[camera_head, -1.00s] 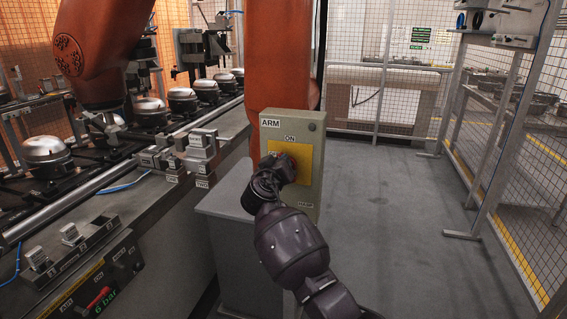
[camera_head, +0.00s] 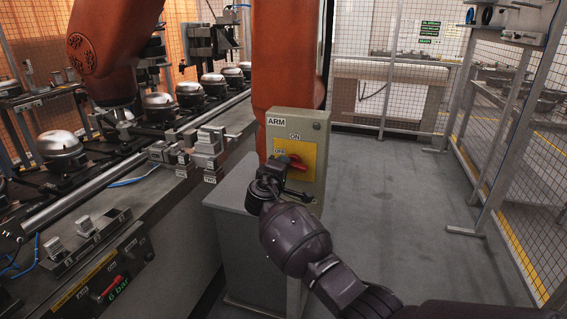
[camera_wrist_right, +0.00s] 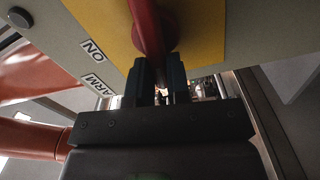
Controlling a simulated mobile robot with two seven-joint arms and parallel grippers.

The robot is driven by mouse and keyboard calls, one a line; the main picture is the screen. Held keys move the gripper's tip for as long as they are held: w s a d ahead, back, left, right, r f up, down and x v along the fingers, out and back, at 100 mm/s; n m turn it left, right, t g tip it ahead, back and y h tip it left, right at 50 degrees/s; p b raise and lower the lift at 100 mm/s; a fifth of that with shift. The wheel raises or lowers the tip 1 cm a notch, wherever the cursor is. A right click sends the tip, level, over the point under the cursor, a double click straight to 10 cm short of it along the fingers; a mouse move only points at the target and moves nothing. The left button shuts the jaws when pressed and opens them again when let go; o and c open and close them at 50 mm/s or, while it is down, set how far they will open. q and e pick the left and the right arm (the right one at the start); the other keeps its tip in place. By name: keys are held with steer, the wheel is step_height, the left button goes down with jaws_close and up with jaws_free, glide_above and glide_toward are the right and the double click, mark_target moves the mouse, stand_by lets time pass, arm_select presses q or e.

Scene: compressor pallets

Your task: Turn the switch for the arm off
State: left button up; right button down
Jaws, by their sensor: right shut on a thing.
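A grey switch box labelled ARM (camera_head: 313,141) stands on a grey pedestal, with a yellow plate (camera_head: 308,150) on its face. A red switch handle (camera_head: 297,161) sits on the plate, below the ON label and beside the OFF label on its left. The handle looks roughly horizontal. My right gripper (camera_head: 277,173) is at the handle's left end. In the right wrist view, the red handle (camera_wrist_right: 147,25) lies between the fingers of the gripper (camera_wrist_right: 156,82), which is shut on it. My left gripper is not in view.
An orange robot arm (camera_head: 285,60) rises right behind the box. A conveyor with several silver compressors (camera_head: 62,144) is on the left. A bench control panel (camera_head: 108,285) is at the lower left. Mesh fencing (camera_head: 525,150) stands on the right. The grey floor (camera_head: 410,220) is clear.

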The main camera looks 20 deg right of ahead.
steer(key=shift+f+n, duration=0.25)
steer(key=shift+n, duration=0.65)
steer(key=shift+p, duration=0.3)
steer(key=c, duration=1.1)
jaws_free()
steer(key=shift+s+a, duration=0.1)
steer(key=p+v, duration=0.1)
steer(key=v, duration=0.9)
steer(key=shift+s+a, duration=0.2)
steer(key=shift+s, duration=0.05)
